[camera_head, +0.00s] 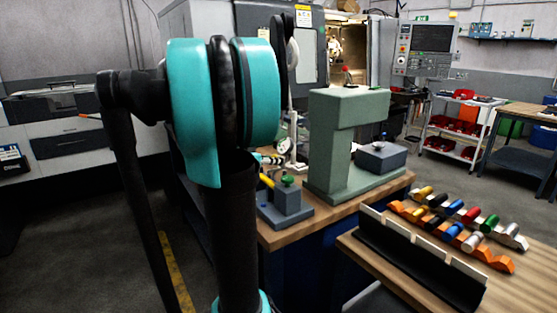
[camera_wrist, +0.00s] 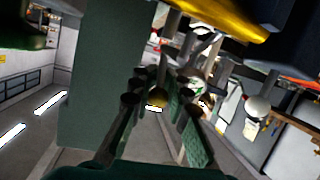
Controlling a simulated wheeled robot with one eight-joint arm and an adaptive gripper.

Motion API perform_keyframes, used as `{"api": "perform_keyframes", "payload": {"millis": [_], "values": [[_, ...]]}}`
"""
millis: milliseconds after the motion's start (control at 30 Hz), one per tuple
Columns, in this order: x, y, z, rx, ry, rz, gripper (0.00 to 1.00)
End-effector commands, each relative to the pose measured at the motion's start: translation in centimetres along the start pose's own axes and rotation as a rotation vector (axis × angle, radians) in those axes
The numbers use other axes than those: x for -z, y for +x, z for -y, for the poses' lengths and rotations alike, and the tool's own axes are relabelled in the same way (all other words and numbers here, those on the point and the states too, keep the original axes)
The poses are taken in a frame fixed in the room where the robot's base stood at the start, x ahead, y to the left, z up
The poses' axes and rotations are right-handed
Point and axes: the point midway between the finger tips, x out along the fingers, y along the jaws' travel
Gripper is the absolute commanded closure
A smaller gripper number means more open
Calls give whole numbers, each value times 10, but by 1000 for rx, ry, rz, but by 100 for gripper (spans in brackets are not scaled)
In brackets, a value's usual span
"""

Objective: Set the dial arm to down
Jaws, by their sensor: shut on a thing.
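The dial gauge (camera_head: 283,146) shows as a small round face on a stand (camera_head: 297,164) on the wooden bench in the head view, left of the green press. It is partly hidden by my arm. In the wrist view my gripper (camera_wrist: 160,104) has its dark fingers on either side of a small brass-coloured knob (camera_wrist: 157,97), and it is shut on it. I cannot tell for certain how the knob joins the dial arm, or which way that arm points. My gripper is mostly hidden behind my arm in the head view.
The green press (camera_head: 334,140) stands close by on the bench. A grey block with a green knob (camera_head: 287,181) and a yellow bar (camera_head: 266,180) sits at the bench's near edge. A rack of coloured parts (camera_head: 455,222) is on the right table.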

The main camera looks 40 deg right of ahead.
Motion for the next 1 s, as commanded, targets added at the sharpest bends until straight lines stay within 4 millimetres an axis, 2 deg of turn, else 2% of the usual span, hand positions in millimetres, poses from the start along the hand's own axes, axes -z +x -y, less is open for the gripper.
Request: {"api": "perform_keyframes", "payload": {"millis": [300,767,800,967,1000], "values": [[-4,-2,1,-13,-11,-83,100],[-5,-2,1,-15,-11,-89,100],[-5,-2,0,-15,-11,-89,81],[-4,-2,1,-15,-12,-90,61],[-4,-2,1,-15,-12,-90,61]]}}
